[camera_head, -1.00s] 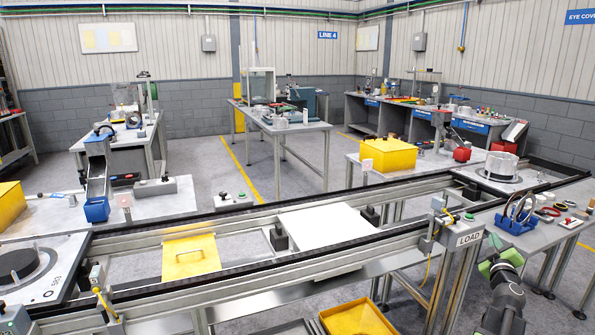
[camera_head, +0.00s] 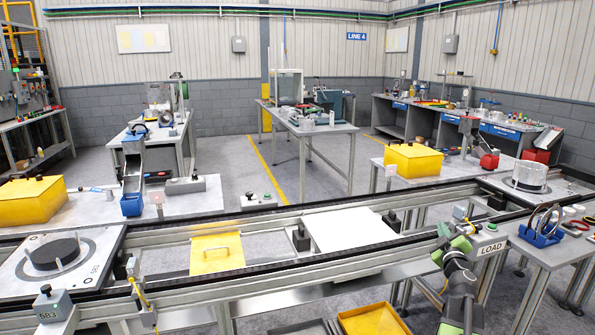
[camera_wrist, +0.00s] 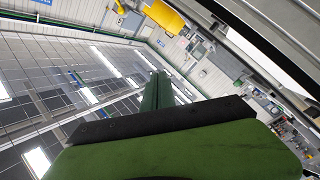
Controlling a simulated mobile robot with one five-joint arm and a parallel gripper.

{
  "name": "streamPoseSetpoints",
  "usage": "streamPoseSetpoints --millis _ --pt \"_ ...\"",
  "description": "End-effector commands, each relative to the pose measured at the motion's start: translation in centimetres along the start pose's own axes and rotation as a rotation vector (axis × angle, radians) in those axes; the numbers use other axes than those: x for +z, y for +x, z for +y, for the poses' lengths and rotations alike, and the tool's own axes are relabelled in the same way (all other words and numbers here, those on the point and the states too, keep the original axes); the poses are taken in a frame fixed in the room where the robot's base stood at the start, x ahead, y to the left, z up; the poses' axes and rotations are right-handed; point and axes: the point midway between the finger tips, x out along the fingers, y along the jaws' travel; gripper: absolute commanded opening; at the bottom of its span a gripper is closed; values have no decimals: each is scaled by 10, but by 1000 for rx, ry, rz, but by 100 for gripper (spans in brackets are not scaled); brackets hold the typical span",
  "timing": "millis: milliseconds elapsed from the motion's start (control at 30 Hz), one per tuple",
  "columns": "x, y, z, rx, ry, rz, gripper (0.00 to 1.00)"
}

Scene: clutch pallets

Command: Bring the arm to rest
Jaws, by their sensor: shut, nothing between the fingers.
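My gripper (camera_head: 443,234) shows at the lower right of the head view, at the end of my dark arm with green parts. It is raised near the conveyor's front rail, in front of the LOAD sign (camera_head: 491,248). In the wrist view my gripper's green fingers (camera_wrist: 157,92) are together and point away from the camera. Nothing is held between them. The wrist view is tilted and looks up past the fingers to the ceiling lights and walls.
The conveyor rails (camera_head: 270,274) run across the front. A white plate (camera_head: 350,229) and a yellow hatch (camera_head: 216,255) lie along them. A pallet with a dark disc (camera_head: 55,254) is at left. A blue rack (camera_head: 541,229) stands on the right table. A yellow bin (camera_head: 374,321) is below.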

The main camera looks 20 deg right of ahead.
Motion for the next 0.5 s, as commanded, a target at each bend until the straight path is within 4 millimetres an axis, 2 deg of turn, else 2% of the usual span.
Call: streamPoseSetpoints --millis 33,167,200,267,300,367,400,467,500 --pt "-39 7 -21 -29 24 38 0" --pt "-136 15 -86 -86 134 86 0" --pt "-165 14 -108 -101 179 78 0" --pt "-205 8 -143 -128 251 43 0" --pt "-228 0 -168 -152 297 -1 0" --pt "-254 -18 -210 -197 367 -94 0" --pt "-266 -35 -239 -239 406 -175 0" --pt "-273 -66 -281 -313 446 -312 0" --pt "-274 -89 -308 -370 460 -407 0"
